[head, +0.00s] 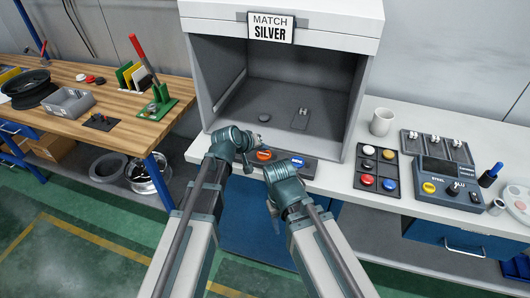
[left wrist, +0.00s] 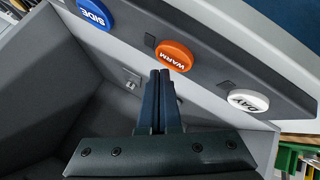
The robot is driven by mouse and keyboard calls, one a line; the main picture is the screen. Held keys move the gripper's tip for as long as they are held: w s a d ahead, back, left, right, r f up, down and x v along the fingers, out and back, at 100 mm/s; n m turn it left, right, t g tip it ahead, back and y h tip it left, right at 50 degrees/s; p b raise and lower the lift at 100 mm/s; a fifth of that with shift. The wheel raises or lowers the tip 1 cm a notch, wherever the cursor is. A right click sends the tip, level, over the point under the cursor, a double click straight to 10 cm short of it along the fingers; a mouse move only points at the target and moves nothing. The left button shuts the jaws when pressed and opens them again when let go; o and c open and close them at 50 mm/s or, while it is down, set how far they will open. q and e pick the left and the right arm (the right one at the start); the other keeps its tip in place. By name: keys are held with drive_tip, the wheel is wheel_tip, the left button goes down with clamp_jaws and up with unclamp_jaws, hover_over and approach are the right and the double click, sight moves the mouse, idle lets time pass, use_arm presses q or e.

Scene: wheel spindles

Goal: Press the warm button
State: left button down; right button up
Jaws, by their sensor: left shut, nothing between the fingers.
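The orange warm button (head: 264,155) sits on the front strip of the grey booth. It also shows in the left wrist view (left wrist: 174,56), between the blue SIDE button (left wrist: 96,14) and the white DAY button (left wrist: 248,100). My left gripper (head: 262,146) is shut and empty, close to the warm button. In the left wrist view its fingertips (left wrist: 161,73) lie right beside the button's edge; I cannot tell whether they touch it. My right gripper (head: 273,203) is low in front of the booth; its fingers are too small to read.
The booth (head: 275,10) bears a "MATCH SILVER" sign (head: 270,28). A small round grey piece (head: 264,117) lies inside it. A white mug (head: 381,122), a button tray (head: 388,161) and a display unit (head: 449,178) stand on the bench at right. A wooden bench (head: 120,85) is at left.

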sight(263, 156)
use_arm(q)
drive_tip(key=shift+r+p, duration=2.5)
drive_tip(key=shift+r, duration=0.3)
drive_tip(key=shift+f, duration=0.1)
drive_tip(key=s+a+f+m+g+y, duration=0.2)
drive_tip(key=s, duration=0.6)
drive_tip(key=s+a+f+m+g+y, duration=0.1)
drive_tip(key=s+f+g+y, duration=0.1)
drive_tip(key=s, duration=0.7)
drive_tip(key=s+a+f+m+g+y, duration=0.2)
drive_tip(key=s+g, duration=0.1)
drive_tip(key=s, duration=0.5)
drive_tip(key=shift+s+a+f+m+g+y, duration=0.25)
drive_tip(key=shift+s+a+m+g+y, duration=0.05)
drive_tip(key=shift+s+g+y, duration=0.1)
